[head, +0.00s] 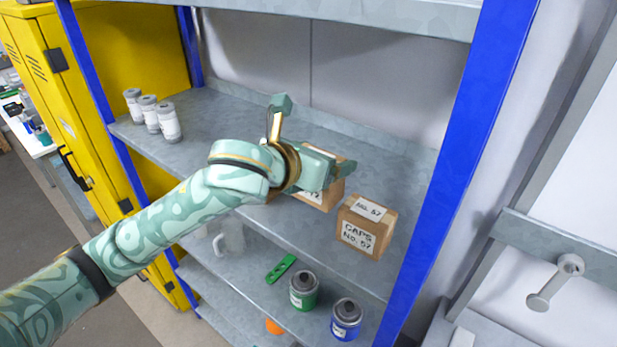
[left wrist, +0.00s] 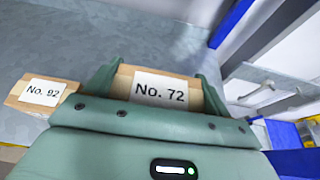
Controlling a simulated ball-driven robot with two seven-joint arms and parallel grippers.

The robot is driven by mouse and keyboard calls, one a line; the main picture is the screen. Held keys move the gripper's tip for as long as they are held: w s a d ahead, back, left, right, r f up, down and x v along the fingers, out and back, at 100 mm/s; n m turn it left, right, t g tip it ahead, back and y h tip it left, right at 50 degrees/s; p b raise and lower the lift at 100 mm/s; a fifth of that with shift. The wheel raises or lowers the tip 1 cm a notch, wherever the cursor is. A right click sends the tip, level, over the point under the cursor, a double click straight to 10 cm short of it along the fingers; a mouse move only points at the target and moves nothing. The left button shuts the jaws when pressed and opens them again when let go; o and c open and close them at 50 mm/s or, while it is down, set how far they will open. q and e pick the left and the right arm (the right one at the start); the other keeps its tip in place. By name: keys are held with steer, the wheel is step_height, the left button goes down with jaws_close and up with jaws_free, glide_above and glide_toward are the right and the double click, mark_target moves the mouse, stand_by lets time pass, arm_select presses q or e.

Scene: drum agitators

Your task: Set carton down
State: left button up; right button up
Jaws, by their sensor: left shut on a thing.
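My left gripper (head: 334,168) is shut on a brown carton with a white label reading "No. 72" (left wrist: 160,88). In the left wrist view the carton sits between the two green fingers. In the head view the held carton (head: 328,197) shows partly below the gripper, over the middle shelf (head: 225,107). The hand hides much of it, and I cannot tell whether its base touches the shelf. My right gripper is not in view.
A carton marked "CAPS No. 57" (head: 364,228) stands close to the right. A carton labelled "No. 92" (left wrist: 42,93) lies left of the held one. Several grey-white canisters (head: 150,114) stand at the shelf's left. A blue post (head: 460,160) bounds the right.

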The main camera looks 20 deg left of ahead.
arm_select(q)
steer(key=w+f, duration=0.1)
steer(key=f, duration=0.1)
steer(key=w+a+f, duration=0.1)
steer(key=f, duration=0.2)
steer(key=w+a+f, duration=0.1)
steer(key=f, duration=0.2)
steer(key=shift+w+a+p, duration=0.1)
steer(key=shift+a+p, duration=0.1)
steer(key=shift+p, duration=0.2)
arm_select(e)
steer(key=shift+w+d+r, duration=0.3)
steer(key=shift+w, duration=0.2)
arm_select(q)
steer(key=o, duration=1)
steer(key=shift+f, duration=0.1)
steer(key=b+v, duration=0.1)
steer(key=v, duration=1.1)
steer(key=shift+r, duration=0.2)
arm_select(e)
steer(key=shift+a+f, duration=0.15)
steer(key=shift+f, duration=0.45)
